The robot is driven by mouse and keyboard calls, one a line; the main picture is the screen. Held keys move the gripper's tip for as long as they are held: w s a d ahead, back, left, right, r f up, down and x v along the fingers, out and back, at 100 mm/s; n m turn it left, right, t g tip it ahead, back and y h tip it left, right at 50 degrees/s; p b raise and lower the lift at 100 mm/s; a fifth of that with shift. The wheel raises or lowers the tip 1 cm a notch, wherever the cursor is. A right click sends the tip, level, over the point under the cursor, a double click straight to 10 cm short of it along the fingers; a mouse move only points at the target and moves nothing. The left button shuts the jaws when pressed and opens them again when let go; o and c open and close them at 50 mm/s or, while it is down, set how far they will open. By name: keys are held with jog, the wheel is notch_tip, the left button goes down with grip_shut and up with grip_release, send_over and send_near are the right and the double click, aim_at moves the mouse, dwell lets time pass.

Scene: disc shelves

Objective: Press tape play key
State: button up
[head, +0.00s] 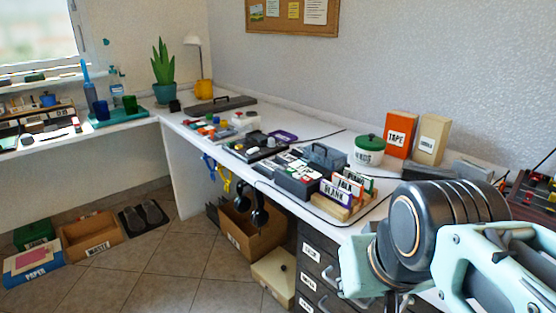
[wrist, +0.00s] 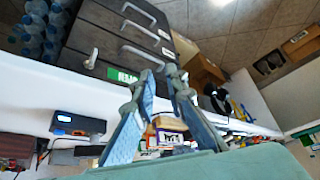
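A grey device (head: 300,178) with small red, white and green parts on top sits on the white desk in the head view, right of middle. A grey case with a handle (head: 323,155) stands just behind it. Which one carries the tape play key I cannot tell; no key is readable. An orange box labelled TAPE (head: 400,133) stands farther back by the wall. My gripper (wrist: 160,76) shows in the wrist view, fingers apart with nothing between them, clear of the desk objects. In the head view my arm fills the lower right and the fingertips cannot be made out.
Upright labelled cards (head: 345,192) stand in a wooden holder at the desk front, beside the grey device. A white pot with green lid (head: 368,150) is behind. Dark drawers (wrist: 125,32) with protruding handles are below the desk. Headphones (head: 259,209) hang at its edge.

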grip_shut()
dwell(0.4)
dwell(0.6)
